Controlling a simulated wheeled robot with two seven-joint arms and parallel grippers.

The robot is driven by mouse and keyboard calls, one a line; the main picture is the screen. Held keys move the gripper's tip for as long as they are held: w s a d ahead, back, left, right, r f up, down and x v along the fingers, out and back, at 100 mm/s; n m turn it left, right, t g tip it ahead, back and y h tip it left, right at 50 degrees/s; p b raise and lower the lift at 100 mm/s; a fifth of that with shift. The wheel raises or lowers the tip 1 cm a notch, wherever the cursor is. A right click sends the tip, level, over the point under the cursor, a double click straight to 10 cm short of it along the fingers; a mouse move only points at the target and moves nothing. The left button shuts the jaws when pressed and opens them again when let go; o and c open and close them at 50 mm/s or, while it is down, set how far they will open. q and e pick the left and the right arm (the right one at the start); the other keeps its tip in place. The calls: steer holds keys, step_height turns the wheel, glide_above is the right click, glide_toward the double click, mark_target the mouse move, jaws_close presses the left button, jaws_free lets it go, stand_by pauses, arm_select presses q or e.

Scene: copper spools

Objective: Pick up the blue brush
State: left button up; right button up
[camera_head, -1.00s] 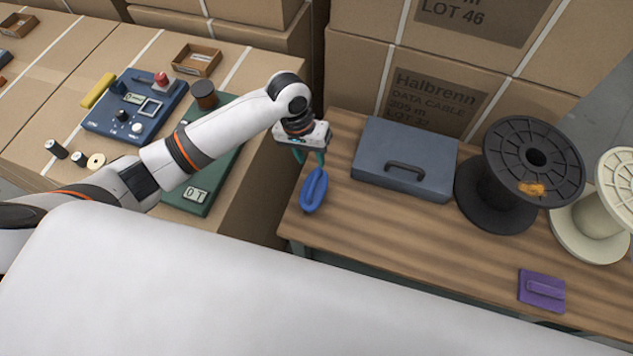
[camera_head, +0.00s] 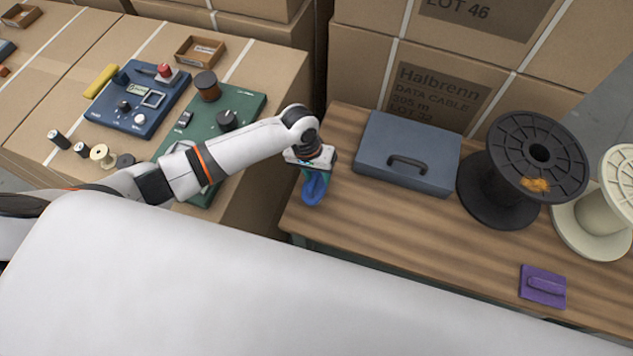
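The blue brush (camera_head: 313,191) lies on the wooden table (camera_head: 420,235) near its left end. My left gripper (camera_head: 313,176) is directly over the brush, with its teal fingers reaching down around the brush's upper part. The gripper body hides part of the brush. I cannot tell whether the fingers touch it or have closed on it. My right gripper is not in view.
A grey metal box (camera_head: 405,152) stands right of the brush. Farther right are a black spool (camera_head: 500,175), a cream spool (camera_head: 590,225) and a purple brush-like object (camera_head: 543,286). Cartons with devices stand left; stacked cartons stand behind. The table's middle front is clear.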

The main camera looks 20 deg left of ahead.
arm_select(q)
jaws_close()
step_height(320, 180, up, 10)
steer(key=shift+r+p, duration=0.1)
steer(key=shift+p, duration=0.35)
